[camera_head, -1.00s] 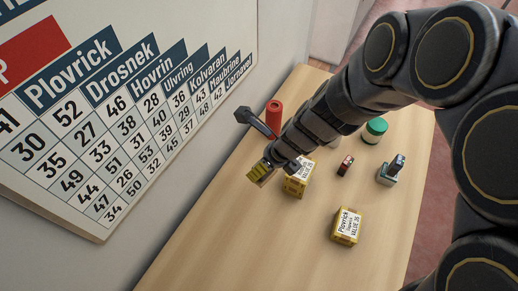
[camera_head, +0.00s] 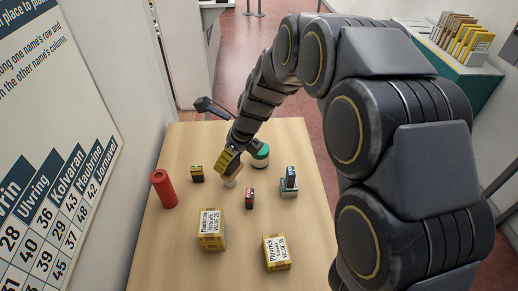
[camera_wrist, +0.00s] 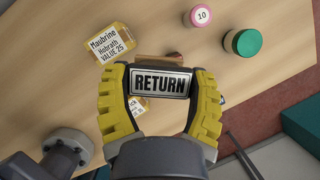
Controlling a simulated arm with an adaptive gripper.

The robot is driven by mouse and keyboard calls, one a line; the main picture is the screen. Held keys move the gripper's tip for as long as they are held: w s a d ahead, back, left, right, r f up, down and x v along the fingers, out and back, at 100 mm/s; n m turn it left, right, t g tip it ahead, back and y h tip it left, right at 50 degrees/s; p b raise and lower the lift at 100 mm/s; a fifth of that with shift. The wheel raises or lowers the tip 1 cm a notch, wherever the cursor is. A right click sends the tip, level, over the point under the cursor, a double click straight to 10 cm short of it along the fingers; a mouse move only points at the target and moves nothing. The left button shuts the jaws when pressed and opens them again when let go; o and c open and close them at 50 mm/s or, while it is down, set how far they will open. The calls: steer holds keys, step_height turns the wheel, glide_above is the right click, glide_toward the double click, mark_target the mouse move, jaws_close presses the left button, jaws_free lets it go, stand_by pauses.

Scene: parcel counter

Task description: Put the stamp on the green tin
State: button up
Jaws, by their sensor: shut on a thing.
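My gripper (camera_head: 229,165) is shut on the stamp (camera_wrist: 160,83), a dark block with a pale plate lettered RETURN, between the yellow fingers in the wrist view. In the head view the fingers hide most of it. The green tin (camera_head: 260,155) stands upright just right of my gripper, partly behind the arm. It also shows at the upper right of the wrist view (camera_wrist: 243,42), with its green lid clear. The stamp is apart from the tin.
A pink, white-topped thing marked 10 (camera_wrist: 202,14) stands beside the tin. The Maubrine parcel (camera_head: 212,229), Plovrick parcel (camera_head: 277,252), red cylinder (camera_head: 163,189), small red block (camera_head: 250,198), blue-topped item (camera_head: 290,180) and black-yellow item (camera_head: 197,174) stand on the table.

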steer(key=w+d+r+m, duration=0.2)
steer(key=w+d, duration=0.3)
steer(key=d, duration=0.4)
glide_above(260, 156)
steer(key=s, duration=0.2)
step_height(260, 156, down, 4)
steer(key=shift+t, duration=0.3)
steer(key=w+f, duration=0.4)
steer(key=f, duration=0.1)
steer(key=shift+w+d+f, duration=0.1)
steer(key=shift+w+f, duration=0.2)
steer(key=shift+w, duration=0.05)
steer(key=shift+w+f, duration=0.15)
steer(key=shift+f, duration=1.5)
steer(key=o, duration=1.1)
steer(key=shift+f, duration=0.15)
